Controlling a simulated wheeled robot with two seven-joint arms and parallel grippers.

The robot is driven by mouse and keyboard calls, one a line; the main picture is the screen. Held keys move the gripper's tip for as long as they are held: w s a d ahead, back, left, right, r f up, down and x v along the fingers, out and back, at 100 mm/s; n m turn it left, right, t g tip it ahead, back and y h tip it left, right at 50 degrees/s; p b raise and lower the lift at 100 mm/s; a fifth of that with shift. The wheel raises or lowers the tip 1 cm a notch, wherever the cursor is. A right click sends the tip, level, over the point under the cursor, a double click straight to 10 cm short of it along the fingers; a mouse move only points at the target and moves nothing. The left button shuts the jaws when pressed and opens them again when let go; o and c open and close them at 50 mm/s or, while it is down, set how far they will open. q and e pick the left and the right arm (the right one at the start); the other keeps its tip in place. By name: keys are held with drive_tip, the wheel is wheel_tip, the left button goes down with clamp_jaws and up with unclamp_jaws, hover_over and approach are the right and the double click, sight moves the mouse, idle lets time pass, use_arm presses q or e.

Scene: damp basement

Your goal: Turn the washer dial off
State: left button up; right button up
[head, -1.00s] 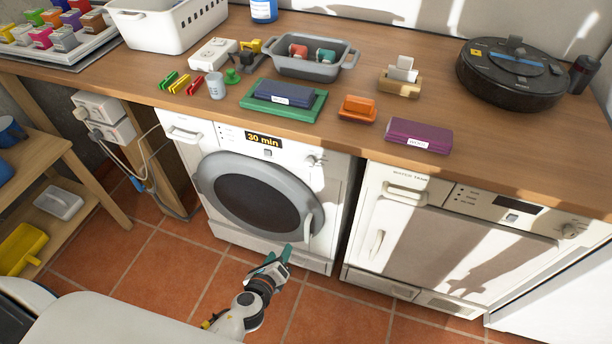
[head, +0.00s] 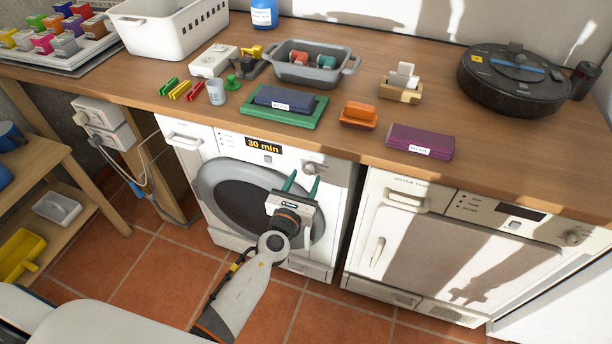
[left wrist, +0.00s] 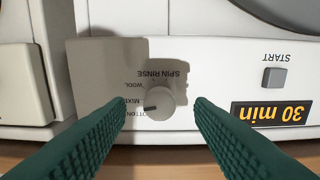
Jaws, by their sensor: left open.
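The washer (head: 225,150) is the white machine with the round dark door. Its display (head: 263,145) reads "30 min"; it shows upside down in the left wrist view (left wrist: 271,113). My left gripper (head: 301,186) is open in front of the dial. Its teal fingers (left wrist: 161,104) appear on either side of the dial, apart from it. My right gripper is out of view.
A start button (left wrist: 274,77) sits near the display. A second white machine (head: 455,245) with its own knob (head: 577,236) stands to the right. The wooden worktop (head: 350,145) overhangs above the dial and holds a purple block (head: 420,140) and other items.

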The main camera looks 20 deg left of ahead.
use_arm(q)
drive_tip(key=shift+w, duration=1)
drive_tip(key=c, duration=1)
